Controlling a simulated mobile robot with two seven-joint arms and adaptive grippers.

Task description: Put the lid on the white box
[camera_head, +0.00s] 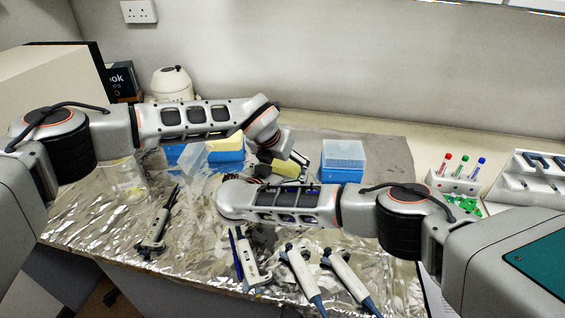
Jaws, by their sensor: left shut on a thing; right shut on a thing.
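My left gripper (299,160) reaches in over the middle of the foil-covered bench and points down. It is shut at a small pale yellow piece (286,170), which is partly covered by the arms. My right gripper (262,176) is close beside it, mostly hidden behind its own wrist. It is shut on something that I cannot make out. A blue box with a clear whitish top (343,155) stands just right of the grippers. I cannot tell which thing is the white box or its lid.
A glass jar (127,182) is at left. Several pipettes (301,277) lie in front. A tube rack (456,180) is at right.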

